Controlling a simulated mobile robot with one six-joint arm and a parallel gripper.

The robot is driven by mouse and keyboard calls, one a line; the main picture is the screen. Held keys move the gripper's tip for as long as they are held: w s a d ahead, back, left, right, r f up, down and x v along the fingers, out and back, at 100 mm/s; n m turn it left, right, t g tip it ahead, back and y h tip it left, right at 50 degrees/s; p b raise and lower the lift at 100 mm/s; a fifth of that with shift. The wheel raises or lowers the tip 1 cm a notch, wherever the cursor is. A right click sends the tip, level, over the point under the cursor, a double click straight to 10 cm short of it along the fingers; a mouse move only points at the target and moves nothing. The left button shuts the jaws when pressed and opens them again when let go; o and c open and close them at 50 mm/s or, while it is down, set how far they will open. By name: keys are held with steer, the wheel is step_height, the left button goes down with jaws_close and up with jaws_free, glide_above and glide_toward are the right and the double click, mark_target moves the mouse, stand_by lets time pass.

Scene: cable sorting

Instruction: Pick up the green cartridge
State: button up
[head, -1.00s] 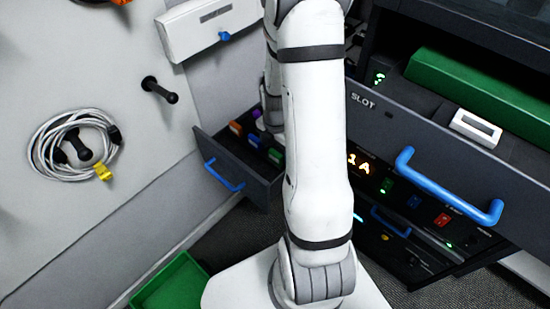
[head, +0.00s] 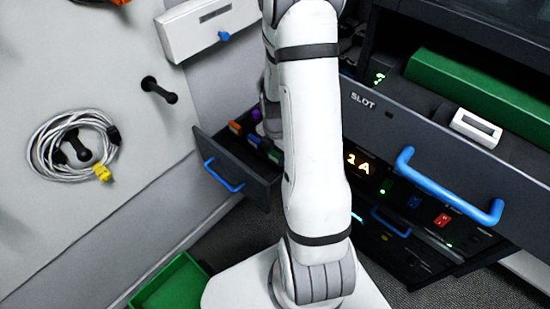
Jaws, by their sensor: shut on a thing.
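A small green block (head: 275,156), which looks like the green cartridge, shows at the front right of the open dark drawer (head: 240,176). My white arm partly covers that side of the drawer. Orange (head: 236,128), blue (head: 254,141) and purple (head: 256,115) blocks are in the same drawer. My forearm passes behind my upper arm down toward the drawer's right side. My gripper is hidden behind my arm, so its fingers and anything in them cannot be seen.
A larger open drawer marked SLOT (head: 440,165) with a blue handle (head: 440,190) juts out at the right, with a long green block (head: 480,90) above it. A green bin (head: 172,285) is on the floor. A coiled cable (head: 50,165) hangs on the left wall.

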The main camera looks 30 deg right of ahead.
steer(key=shift+r, duration=0.1)
step_height(320, 180, up, 9)
steer(key=shift+r+p, duration=0.1)
steer(key=shift+p, duration=0.25)
step_height(320, 180, up, 4)
steer(key=p, duration=0.3)
glide_above(275, 153)
steer(key=shift+s+r, duration=0.1)
stand_by(0.4)
